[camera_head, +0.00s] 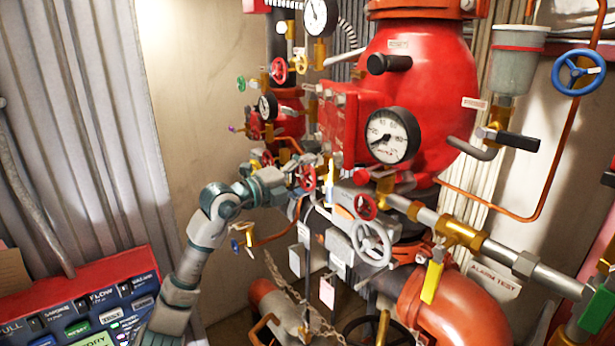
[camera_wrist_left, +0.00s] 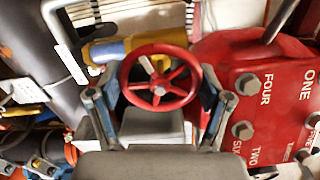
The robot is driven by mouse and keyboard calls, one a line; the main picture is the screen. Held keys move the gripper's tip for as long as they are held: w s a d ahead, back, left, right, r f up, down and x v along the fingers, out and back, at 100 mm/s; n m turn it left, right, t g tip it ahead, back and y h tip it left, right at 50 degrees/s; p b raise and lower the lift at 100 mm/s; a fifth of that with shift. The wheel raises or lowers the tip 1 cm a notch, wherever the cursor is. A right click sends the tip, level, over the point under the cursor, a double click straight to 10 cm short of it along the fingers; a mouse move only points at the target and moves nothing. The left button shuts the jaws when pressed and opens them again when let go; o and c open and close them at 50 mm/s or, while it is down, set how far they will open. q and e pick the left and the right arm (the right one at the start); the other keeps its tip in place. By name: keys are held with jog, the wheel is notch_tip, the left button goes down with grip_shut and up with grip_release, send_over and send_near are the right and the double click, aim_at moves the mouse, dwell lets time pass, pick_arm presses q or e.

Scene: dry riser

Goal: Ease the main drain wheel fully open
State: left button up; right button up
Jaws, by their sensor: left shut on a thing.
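A small red spoked handwheel (camera_wrist_left: 159,88) sits between the two fingers of my left gripper (camera_wrist_left: 158,100) in the left wrist view. The fingers press on its rim from both sides. In the head view, my left gripper (camera_head: 297,178) reaches in from the left to this wheel (camera_head: 308,178), in front of the red pipework. No label on this wheel can be read, so I cannot tell whether it is the main drain wheel. My right gripper is not in view.
Another red wheel (camera_head: 366,206) and a grey wheel (camera_head: 371,243) are close to the right. A pressure gauge (camera_head: 391,136) faces out above. A red plate with numbered bolts (camera_wrist_left: 262,105) is right beside the gripper. A labelled panel (camera_head: 90,310) fills the lower left.

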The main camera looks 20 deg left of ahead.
pick_arm(q)
jog(key=shift+w+f, duration=0.1)
jog(key=shift+f, duration=0.25)
jog(key=o, duration=1)
jog(key=shift+o, duration=0.4)
jog(key=shift+a, duration=0.1)
jog(key=shift+a+r, duration=0.15)
jog(key=shift+s+a, duration=0.2)
jog(key=v, duration=1.1)
jog(key=shift+a, duration=0.3)
jog(key=shift+d, duration=0.25)
